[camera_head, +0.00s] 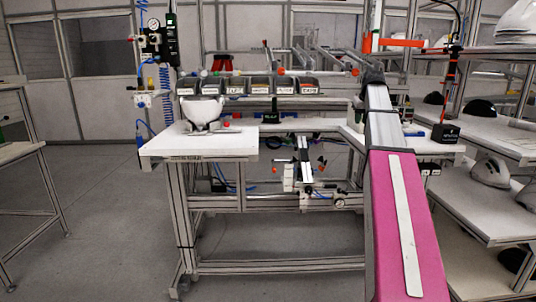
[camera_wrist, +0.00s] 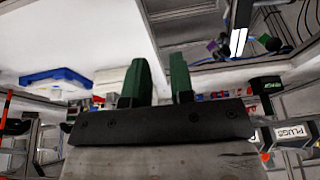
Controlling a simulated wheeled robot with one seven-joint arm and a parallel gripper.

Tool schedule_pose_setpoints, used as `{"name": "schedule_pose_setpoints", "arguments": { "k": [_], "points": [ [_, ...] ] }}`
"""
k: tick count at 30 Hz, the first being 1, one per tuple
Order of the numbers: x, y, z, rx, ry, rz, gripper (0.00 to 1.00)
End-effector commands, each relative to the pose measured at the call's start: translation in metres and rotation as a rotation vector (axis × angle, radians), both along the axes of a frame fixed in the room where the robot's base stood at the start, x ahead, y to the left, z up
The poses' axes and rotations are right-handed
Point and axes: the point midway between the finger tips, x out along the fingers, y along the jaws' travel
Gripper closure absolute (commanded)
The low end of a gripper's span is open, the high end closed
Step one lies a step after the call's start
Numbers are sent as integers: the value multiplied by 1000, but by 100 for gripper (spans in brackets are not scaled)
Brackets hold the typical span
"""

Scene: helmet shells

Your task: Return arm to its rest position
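My gripper (camera_wrist: 160,70) shows in the wrist view as two green fingers standing apart. Nothing is visible between them, so it is open and empty. My arm (camera_head: 402,215) shows in the head view as a pink and grey link reaching forward on the right side. The gripper itself cannot be made out in the head view. A white helmet shell (camera_head: 203,110) sits on the left part of the white workbench (camera_head: 200,142), well to the left of my arm.
Shelves on the right (camera_head: 500,145) hold several helmet shells and stand close to my arm. A row of dark bins (camera_head: 248,86) stands at the back of the bench. In the wrist view a blue and white object (camera_wrist: 55,82) lies left. The floor (camera_head: 105,215) at left is clear.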

Motion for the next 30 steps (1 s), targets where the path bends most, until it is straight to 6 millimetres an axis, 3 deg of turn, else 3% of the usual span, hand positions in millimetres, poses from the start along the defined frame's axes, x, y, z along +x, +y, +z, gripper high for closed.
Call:
{"name": "schedule_pose_setpoints", "arguments": {
  "k": [9, 14, 21, 30],
  "points": [
    [-29, 51, -138, 12, 74, -11, 78],
    [-52, 78, -205, 16, 113, -17, 78],
    [-97, 116, -297, 12, 170, -25, 78],
    [-170, 159, -394, 3, 238, -31, 78]
  ]
}}
